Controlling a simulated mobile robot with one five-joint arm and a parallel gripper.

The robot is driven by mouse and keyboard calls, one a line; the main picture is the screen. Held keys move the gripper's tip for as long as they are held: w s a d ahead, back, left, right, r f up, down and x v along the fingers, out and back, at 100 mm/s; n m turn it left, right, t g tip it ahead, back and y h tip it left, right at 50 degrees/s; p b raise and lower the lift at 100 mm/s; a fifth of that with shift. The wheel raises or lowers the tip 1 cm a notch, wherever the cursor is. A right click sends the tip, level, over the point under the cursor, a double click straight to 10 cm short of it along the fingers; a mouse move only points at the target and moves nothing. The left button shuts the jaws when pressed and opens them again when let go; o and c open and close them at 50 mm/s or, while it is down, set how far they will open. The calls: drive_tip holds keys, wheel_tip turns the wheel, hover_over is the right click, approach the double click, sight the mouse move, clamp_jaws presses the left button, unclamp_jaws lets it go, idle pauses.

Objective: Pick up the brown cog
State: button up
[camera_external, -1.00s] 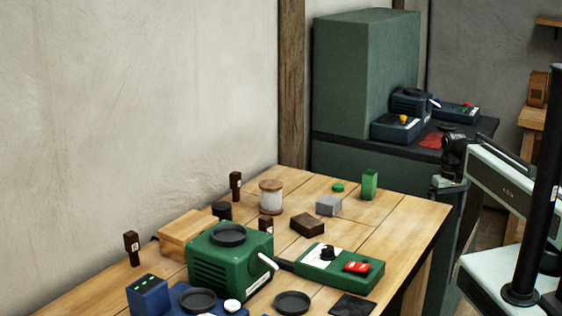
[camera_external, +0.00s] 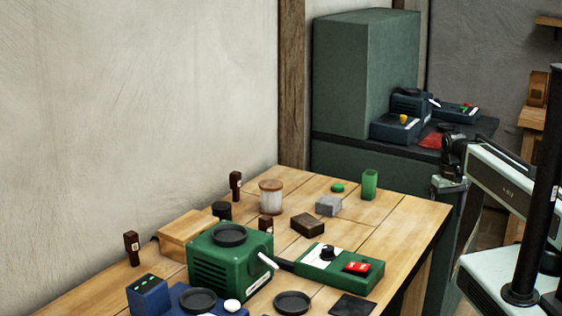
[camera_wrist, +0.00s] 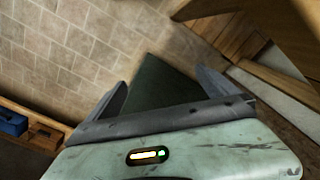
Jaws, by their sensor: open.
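No clear brown cog shape can be made out in either view. Several dark brown pieces are on the wooden table in the external view: a low block (camera_external: 308,224) near the middle, and small upright pieces at the wall side (camera_external: 236,185), at the left (camera_external: 131,248) and behind the green machine (camera_external: 266,226). I cannot tell whether any is the cog. My gripper (camera_external: 449,186) is beyond the table's right edge, apart from all of these. In the wrist view my gripper (camera_wrist: 165,90) has its two fingers spread with nothing between them.
The wooden table (camera_external: 405,215) holds a green machine (camera_external: 230,255), a green control box (camera_external: 340,268), a jar (camera_external: 271,197), a grey block (camera_external: 328,206) and a green cup (camera_external: 370,184). A dark green cabinet (camera_external: 355,75) stands behind. The table's right corner is clear.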

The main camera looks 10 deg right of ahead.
drive_tip(key=c, duration=1)
drive_tip(key=shift+c, duration=0.2)
